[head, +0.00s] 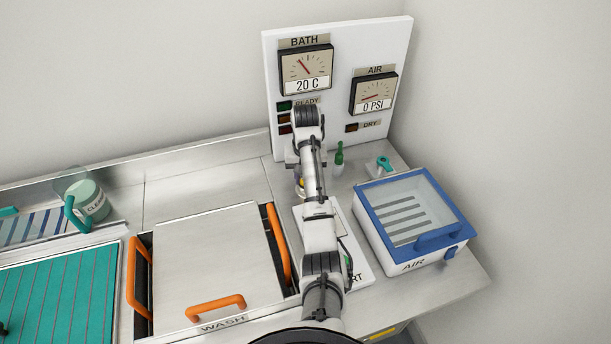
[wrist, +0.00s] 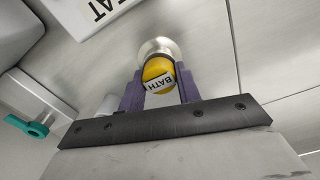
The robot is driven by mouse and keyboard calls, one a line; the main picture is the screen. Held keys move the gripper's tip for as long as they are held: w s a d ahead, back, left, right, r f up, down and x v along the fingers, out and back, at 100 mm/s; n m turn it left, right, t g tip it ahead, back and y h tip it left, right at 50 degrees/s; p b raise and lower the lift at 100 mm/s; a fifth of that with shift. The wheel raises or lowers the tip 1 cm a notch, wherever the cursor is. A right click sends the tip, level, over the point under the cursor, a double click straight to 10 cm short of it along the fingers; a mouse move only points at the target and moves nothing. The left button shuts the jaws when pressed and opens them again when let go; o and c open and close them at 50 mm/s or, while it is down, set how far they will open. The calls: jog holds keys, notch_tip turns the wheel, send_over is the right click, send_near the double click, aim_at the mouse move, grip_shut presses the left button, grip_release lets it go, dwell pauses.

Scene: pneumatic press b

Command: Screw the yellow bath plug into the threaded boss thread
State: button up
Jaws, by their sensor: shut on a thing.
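The yellow bath plug (wrist: 157,72) is in the wrist view, with a white label reading BATH on it. My gripper (wrist: 160,85) is shut on it, one purple finger on each side. A round, pale metal boss (wrist: 155,47) shows right behind the plug, in line with it. I cannot tell whether the plug touches the thread or how deep it sits. In the head view my arm covers most of this spot, and only a small bit of yellow (head: 301,183) shows beside the arm.
A teal-handled valve (wrist: 28,126) is at the left in the wrist view. In the head view, the blue-framed AIR box (head: 376,230) stands right of my arm and the WASH lid (head: 215,262) lies left. The gauge panel (head: 335,60) rises behind.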

jog(key=o, duration=0.6)
jog(key=shift+c, duration=0.2)
jog(key=shift+n, duration=0.9)
jog(key=shift+n, duration=0.8)
jog(key=shift+n, duration=0.9)
